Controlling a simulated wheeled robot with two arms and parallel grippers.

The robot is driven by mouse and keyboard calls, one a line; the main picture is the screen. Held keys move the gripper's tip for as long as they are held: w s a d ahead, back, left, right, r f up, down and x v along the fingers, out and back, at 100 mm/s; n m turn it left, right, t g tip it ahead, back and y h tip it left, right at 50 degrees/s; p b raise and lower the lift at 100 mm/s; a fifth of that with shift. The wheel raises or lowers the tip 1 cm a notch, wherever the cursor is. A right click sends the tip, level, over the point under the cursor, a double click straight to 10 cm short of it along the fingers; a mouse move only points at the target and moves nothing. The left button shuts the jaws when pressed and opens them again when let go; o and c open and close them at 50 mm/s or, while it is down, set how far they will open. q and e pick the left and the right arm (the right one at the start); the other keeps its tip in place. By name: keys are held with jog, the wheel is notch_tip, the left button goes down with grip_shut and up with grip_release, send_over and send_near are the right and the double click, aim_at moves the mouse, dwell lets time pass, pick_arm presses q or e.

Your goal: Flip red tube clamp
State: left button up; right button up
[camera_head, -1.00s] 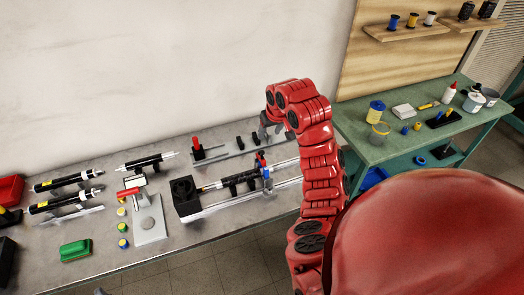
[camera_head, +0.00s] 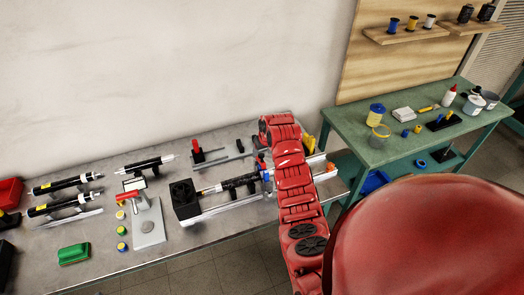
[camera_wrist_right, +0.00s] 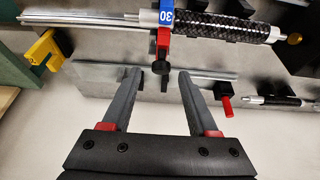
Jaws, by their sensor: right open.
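A black knob hangs from the clamp. My right gripper (camera_wrist_right: 159,75) is open and empty, its two fingertips on either side of this knob in the picture; I cannot tell the depth gap. In the head view the clamp (camera_head: 262,163) shows as a small red piece by the blue one, close to my right arm, which hides the right gripper. My left gripper is not in view.
A rail plate with a red-handled clamp (camera_head: 196,148) lies behind the tube. A black box (camera_head: 185,199) stands at the tube's left end. A yellow clamp (camera_wrist_right: 45,50) is to the side.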

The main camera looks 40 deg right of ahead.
jog(key=shift+x, duration=0.9)
jog(key=shift+s, duration=0.1)
jog(key=shift+c, duration=0.2)
grip_shut()
dwell(0.6)
